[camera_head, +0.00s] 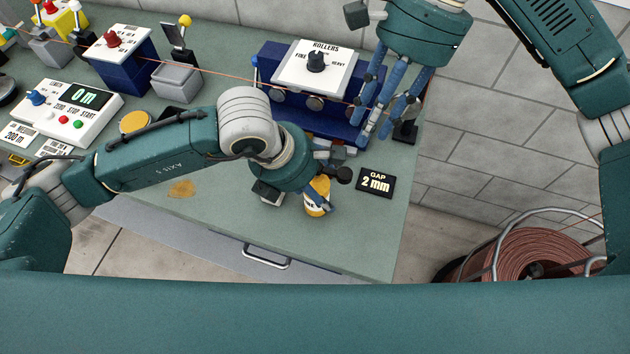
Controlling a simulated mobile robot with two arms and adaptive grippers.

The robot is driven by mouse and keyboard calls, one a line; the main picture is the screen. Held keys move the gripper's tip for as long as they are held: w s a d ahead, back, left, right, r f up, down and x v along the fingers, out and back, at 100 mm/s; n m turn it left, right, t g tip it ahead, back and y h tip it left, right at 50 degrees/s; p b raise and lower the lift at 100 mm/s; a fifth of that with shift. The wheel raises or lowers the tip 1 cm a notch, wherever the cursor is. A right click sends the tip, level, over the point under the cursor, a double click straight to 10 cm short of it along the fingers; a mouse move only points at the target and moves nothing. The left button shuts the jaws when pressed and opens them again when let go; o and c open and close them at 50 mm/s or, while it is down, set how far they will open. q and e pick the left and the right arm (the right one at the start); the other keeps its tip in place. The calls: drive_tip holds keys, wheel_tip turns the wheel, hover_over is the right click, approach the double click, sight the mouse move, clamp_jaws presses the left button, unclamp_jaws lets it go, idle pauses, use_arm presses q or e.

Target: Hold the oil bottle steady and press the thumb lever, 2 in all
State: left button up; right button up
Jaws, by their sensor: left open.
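A yellow and white bottle (316,196), which looks like the oil bottle, stands near the front right of the green bench, partly hidden by my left gripper. My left gripper (318,206) is open, with its fingers down close beside the bottle. I cannot tell whether they touch it. I cannot make out the thumb lever. My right gripper (388,115) is above the bench at the right end of the rollers unit. Its blue fingers are spread, and I see nothing held between them.
The blue rollers unit (282,62) with a black knob stands behind the bottle. A "GAP 2 mm" display (375,183) lies to its right. A white length counter (72,110) sits at left. A brown stain (182,188) marks the bench. A copper spool (520,258) stands beyond the right edge.

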use_arm(q)
drive_tip(key=c, duration=1.1)
drive_tip(key=shift+c, duration=0.8)
use_arm(e)
clamp_jaws()
